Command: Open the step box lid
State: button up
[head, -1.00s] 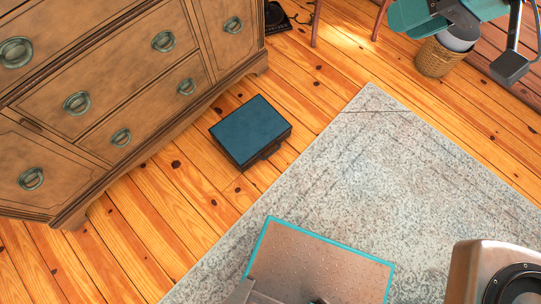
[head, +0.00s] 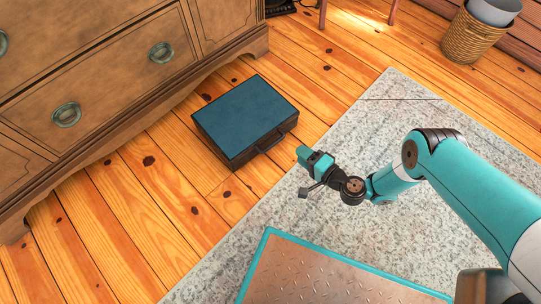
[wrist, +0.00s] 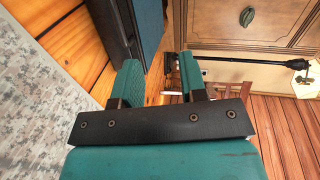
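The step box (head: 245,115) is a dark case with a blue lid, lying on the wooden floor beside the dresser. Its lid looks shut. A handle (head: 270,142) shows on its side facing the rug. My gripper (head: 304,156) is over the rug's edge, just right of the box and apart from it. In the wrist view my gripper (wrist: 158,76) has its two teal fingers spread with nothing between them. The box (wrist: 148,28) shows there beyond the left finger, only partly in view.
A wooden dresser (head: 125,65) stands close behind and left of the box. A pale rug (head: 370,125) covers the floor at right. A wicker basket (head: 468,38) stands at the top right. Bare floor (head: 150,205) is free left of the rug.

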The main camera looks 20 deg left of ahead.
jog(key=s+d+f+m+t+b, duration=0.1)
jog(key=s+d+f+m+b, duration=0.15)
jog(key=f, duration=0.45)
jog(key=b, duration=1.1)
send_near(271, 146)
jog(key=shift+n+h, duration=0.3)
jog(key=shift+n, duration=0.15)
jog(key=x, duration=0.9)
jog(key=shift+s+a+f, duration=0.15)
jog(key=shift+a+f, duration=0.05)
jog(key=shift+f, duration=0.1)
jog(key=shift+w+a+b, duration=0.3)
jog(key=shift+a+b, duration=0.1)
jog(key=shift+r, duration=0.1)
grip_shut()
